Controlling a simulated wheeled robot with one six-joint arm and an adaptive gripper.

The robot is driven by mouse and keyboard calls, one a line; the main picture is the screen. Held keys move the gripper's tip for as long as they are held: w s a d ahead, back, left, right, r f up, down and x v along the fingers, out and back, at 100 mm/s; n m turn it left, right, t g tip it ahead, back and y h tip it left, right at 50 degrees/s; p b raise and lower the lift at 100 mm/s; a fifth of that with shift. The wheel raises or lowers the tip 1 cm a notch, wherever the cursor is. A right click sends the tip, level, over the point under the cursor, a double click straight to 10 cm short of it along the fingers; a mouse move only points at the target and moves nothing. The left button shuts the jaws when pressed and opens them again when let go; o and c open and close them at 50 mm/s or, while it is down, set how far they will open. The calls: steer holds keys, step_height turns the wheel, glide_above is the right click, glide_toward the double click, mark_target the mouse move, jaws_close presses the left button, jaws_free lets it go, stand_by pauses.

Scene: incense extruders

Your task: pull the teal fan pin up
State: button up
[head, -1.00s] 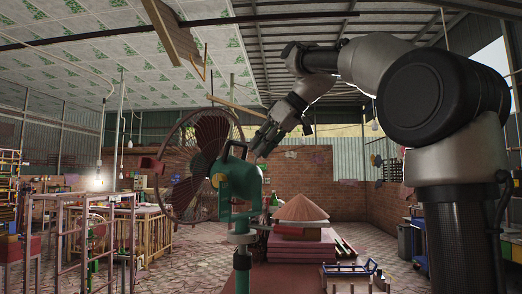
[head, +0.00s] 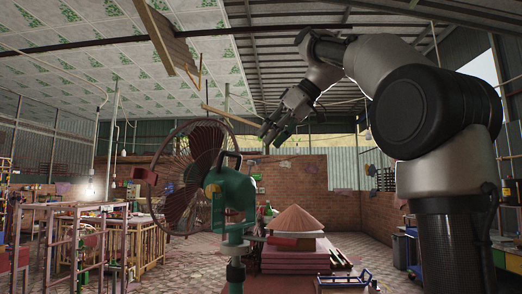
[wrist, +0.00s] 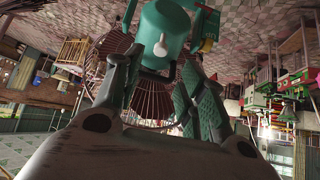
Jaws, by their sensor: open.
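The teal fan (head: 232,190) stands left of centre in the head view, with a round dark red cage, a dark handle on top and a pole below. In the wrist view its teal housing (wrist: 165,25) shows at the top, with a pale knob (wrist: 162,47) on it. I cannot tell whether this knob is the pin. My gripper (head: 272,133) is open and empty, above and to the right of the fan housing, apart from it. In the wrist view the fingers of my gripper (wrist: 162,65) lie on either side of the knob's line of sight.
A conical straw hat (head: 297,219) sits on stacked red boards (head: 292,255) behind the fan. A blue-handled tray (head: 345,282) is at the lower right. Wooden racks (head: 130,240) fill the left. The air around my gripper looks clear.

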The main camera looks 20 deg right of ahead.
steer(key=v, duration=0.4)
steer(key=shift+s+d+r, duration=0.15)
stand_by(0.4)
steer(key=w+d+f+m+h, duration=0.1)
steer(key=d+f+m+h, duration=0.2)
steer(key=f, duration=0.6)
steer(key=w+d+f+m, duration=0.1)
steer(key=d+f+m, duration=0.2)
steer(key=f+m, duration=0.35)
steer(key=s+d+f+g+h, duration=0.1)
steer(key=s+f, duration=1.1)
steer(key=f, duration=0.2)
steer(key=s+d+f+n+g+h, duration=0.1)
steer(key=s+f+h, duration=0.1)
steer(key=s+f, duration=0.9)
step_height(320, 180, down, 4)
steer(key=shift+s, duration=0.35)
